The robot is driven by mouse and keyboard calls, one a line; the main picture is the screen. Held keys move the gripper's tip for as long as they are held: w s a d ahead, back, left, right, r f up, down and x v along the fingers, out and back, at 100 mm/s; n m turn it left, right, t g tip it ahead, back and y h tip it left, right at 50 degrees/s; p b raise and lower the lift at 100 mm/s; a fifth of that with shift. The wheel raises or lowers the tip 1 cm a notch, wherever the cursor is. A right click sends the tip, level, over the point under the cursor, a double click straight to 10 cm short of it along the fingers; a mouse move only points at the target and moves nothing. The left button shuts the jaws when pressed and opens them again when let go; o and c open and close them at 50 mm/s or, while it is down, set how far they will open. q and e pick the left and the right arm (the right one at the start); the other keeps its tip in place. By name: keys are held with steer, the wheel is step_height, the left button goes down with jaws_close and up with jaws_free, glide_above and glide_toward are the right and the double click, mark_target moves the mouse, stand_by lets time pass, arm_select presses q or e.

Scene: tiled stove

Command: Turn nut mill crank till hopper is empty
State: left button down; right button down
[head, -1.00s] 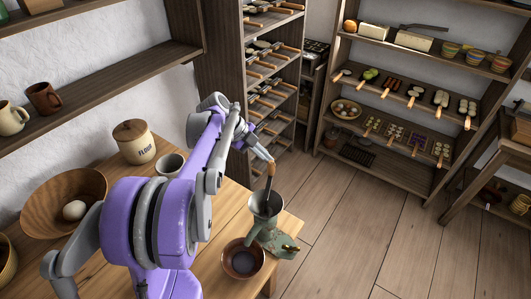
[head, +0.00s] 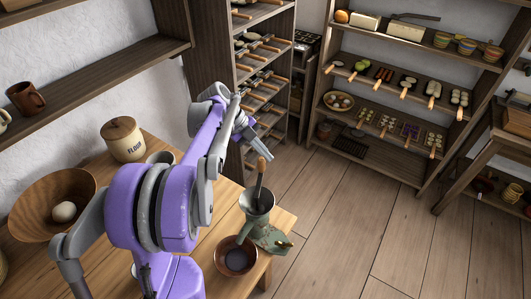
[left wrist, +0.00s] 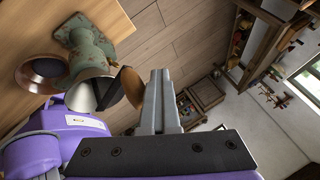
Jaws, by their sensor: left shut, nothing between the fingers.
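The green nut mill (head: 258,228) stands near the table's right corner, its grey metal hopper (head: 250,207) on top. A tool with a wooden handle (head: 261,167) stands in the hopper, slightly tilted. The hopper's contents cannot be made out. A small wooden grip (head: 284,244) shows low beside the mill; whether it belongs to the crank is unclear. My left gripper (head: 268,156) is shut and empty, close by the top of the wooden handle. In the left wrist view its closed fingers (left wrist: 160,75) lie right of the handle and the mill (left wrist: 85,42). My right gripper is not in view.
A brown bowl (head: 222,258) sits in front of the mill. A flour jar (head: 124,139), a cup (head: 160,158) and a wooden bowl with an egg (head: 40,190) are farther left. Shelves stand behind; the floor (head: 345,230) right of the table is clear.

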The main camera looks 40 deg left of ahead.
arm_select(q)
steer(key=shift+s, duration=0.1)
stand_by(0.5)
steer(key=v, duration=1)
steer(key=s+a+n+t+y, duration=0.15)
steer(key=s+n, duration=0.25)
steer(key=n, duration=0.8)
steer(key=s+a+n+t+y, duration=0.1)
steer(key=s+a+n+t, duration=0.3)
steer(key=n, duration=0.8)
steer(key=w+d+f+g, duration=0.2)
steer(key=w+d+f, duration=0.3)
steer(key=d+f, duration=0.2)
steer(key=shift+w+d+f+p, duration=0.2)
steer(key=shift+d+f+p, duration=0.15)
steer(key=shift+f+p, duration=0.05)
steer(key=shift+s+g, duration=0.1)
steer(key=shift+g, duration=0.15)
